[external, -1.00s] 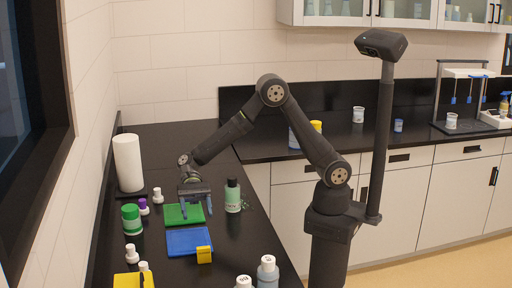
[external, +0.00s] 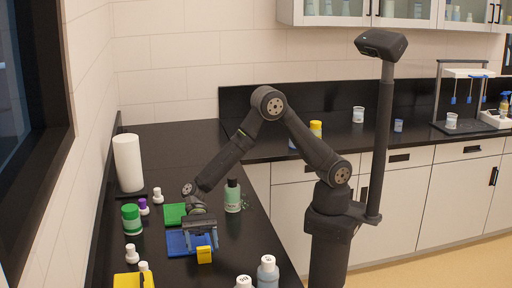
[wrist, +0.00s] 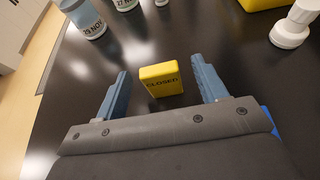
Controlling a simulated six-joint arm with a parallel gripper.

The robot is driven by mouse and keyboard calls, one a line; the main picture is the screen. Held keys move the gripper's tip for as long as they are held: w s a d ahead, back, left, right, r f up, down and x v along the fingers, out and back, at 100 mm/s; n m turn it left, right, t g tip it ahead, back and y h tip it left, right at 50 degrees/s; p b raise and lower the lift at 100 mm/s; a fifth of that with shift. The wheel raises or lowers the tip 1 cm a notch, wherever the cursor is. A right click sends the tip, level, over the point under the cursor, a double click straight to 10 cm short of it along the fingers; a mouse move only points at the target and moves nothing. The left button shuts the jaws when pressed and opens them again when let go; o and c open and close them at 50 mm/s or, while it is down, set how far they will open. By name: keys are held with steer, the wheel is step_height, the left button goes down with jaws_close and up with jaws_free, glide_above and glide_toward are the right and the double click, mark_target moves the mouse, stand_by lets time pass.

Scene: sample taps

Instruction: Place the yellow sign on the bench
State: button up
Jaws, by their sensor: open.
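The yellow sign (external: 204,254) is a small block at the front edge of the blue mat (external: 176,247) on the black bench. In the wrist view the sign (wrist: 161,80) reads "CLOSED" and stands between and a little beyond the two blue fingers. My gripper (external: 200,243) is over the blue mat, just behind the sign in the external view. Its fingers are open and apart from the sign, as the wrist view (wrist: 162,92) also shows. I cannot tell its exact height above the bench.
A green mat (external: 174,214) lies behind the blue mat. A green bottle (external: 233,196), a green-capped jar (external: 132,219) and small white bottles (external: 131,254) stand around. Labelled bottles (external: 267,272) and a yellow object (external: 127,281) are at the front. Bare bench lies left of the sign.

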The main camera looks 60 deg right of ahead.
mark_target(203, 248)
steer(key=x, duration=0.4)
steer(key=shift+d+f, duration=0.1)
steer(key=shift+f, duration=0.1)
steer(key=shift+c, duration=0.4)
steer(key=c, duration=1.1)
steer(key=shift+o, duration=0.2)
steer(key=shift+r, duration=0.45)
steer(key=r, duration=0.4)
steer(key=shift+w+d, duration=0.3)
steer(key=shift+w, duration=0.05)
steer(key=r+v, duration=0.1)
steer(key=v, duration=1.1)
steer(key=shift+s+r, duration=0.2)
steer(key=shift+r, duration=0.1)
